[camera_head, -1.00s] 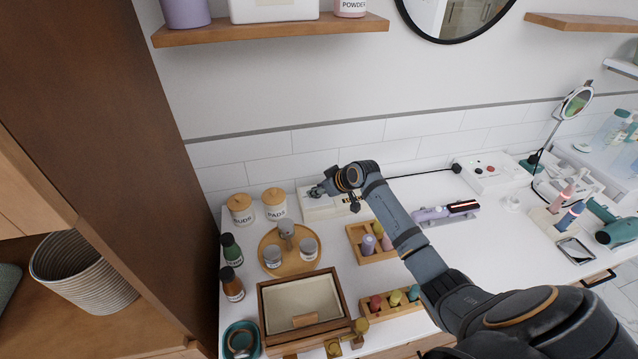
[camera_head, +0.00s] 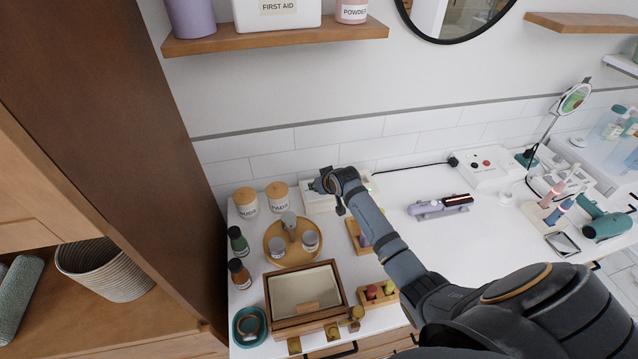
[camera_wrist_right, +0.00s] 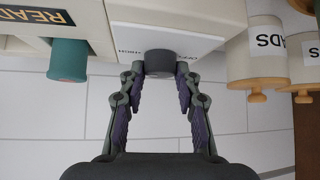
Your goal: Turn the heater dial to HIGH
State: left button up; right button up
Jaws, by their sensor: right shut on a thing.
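The white heater (camera_head: 318,204) stands at the back of the counter against the tiles, partly hidden by my right arm. In the right wrist view its pale panel (camera_wrist_right: 150,20) carries small print that I cannot fully read. The grey round heater dial (camera_wrist_right: 161,62) sticks out of this panel. My right gripper (camera_wrist_right: 160,78) is shut on the dial, one finger on each side. In the head view the right gripper (camera_head: 322,183) is at the heater, and the dial is hidden. My left gripper is not in view.
A teal knob-like part (camera_wrist_right: 68,60) sits beside a partly visible "READ" label. Two lidded jars (camera_head: 246,202) stand left of the heater. A round wooden tray (camera_head: 283,254) with cups, a wooden box (camera_head: 305,295) and bottle holders fill the front. A hair straightener (camera_head: 440,207) lies right of my arm.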

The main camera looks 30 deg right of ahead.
jog(key=o, duration=1.2)
jog(key=shift+c, duration=0.2)
jog(key=v, duration=1.2)
jog(key=shift+f, duration=0.1)
